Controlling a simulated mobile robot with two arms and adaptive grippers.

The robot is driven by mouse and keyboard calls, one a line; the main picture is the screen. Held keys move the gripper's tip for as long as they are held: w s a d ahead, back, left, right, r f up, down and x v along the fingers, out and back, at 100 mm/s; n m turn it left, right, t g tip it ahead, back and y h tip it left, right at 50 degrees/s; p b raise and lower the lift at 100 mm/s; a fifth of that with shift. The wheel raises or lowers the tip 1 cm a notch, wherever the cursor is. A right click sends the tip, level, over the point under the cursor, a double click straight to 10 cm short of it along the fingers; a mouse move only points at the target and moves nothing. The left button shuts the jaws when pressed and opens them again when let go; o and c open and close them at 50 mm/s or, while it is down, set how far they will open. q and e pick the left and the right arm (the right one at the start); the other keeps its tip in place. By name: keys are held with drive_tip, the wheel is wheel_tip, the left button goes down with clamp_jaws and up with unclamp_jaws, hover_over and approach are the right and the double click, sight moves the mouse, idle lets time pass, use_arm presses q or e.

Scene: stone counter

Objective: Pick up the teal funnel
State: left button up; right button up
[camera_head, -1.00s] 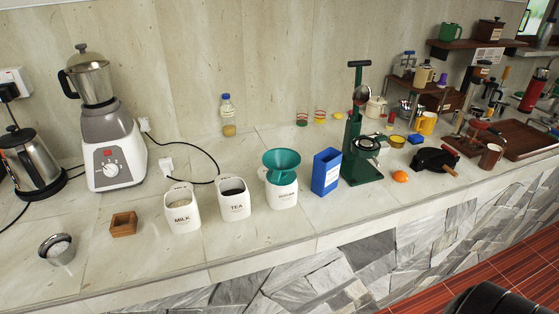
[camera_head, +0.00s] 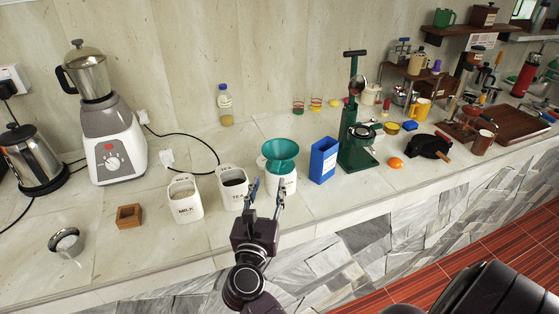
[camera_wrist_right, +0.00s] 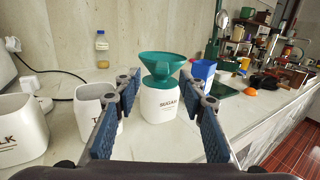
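The teal funnel (camera_head: 281,153) sits upright in the mouth of the white sugar canister (camera_head: 284,182) on the counter. In the right wrist view the funnel (camera_wrist_right: 162,66) shows above the canister labelled SUGAR (camera_wrist_right: 160,103), ahead and between the fingers. My right gripper (camera_head: 267,185) is open and empty, in front of the canister. Its two blue-padded fingers also show in the right wrist view (camera_wrist_right: 162,92), spread apart and not clearly touching anything. My left gripper is not in view.
The tea canister (camera_head: 233,194) and milk canister (camera_head: 186,201) stand left of the sugar canister. A blue box (camera_head: 323,160) and a green lever press (camera_head: 358,145) stand to its right. A small wooden box (camera_head: 129,216) and metal cup (camera_head: 66,243) are further left.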

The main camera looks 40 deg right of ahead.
sight(274, 173)
drive_tip(key=shift+m+g, duration=0.3)
drive_tip(key=shift+m, duration=0.1)
drive_tip(key=p+x, duration=0.1)
drive_tip(key=x, duration=0.1)
drive_tip(key=p+x, duration=0.1)
drive_tip(key=x, duration=0.2)
drive_tip(key=p+x, duration=0.1)
drive_tip(key=x, duration=0.1)
drive_tip(key=shift+d+f, duration=0.2)
drive_tip(key=shift+f, duration=0.1)
drive_tip(key=shift+w+d+f, duration=0.2)
drive_tip(key=shift+w, duration=0.05)
drive_tip(key=shift+c, duration=0.5)
clamp_jaws()
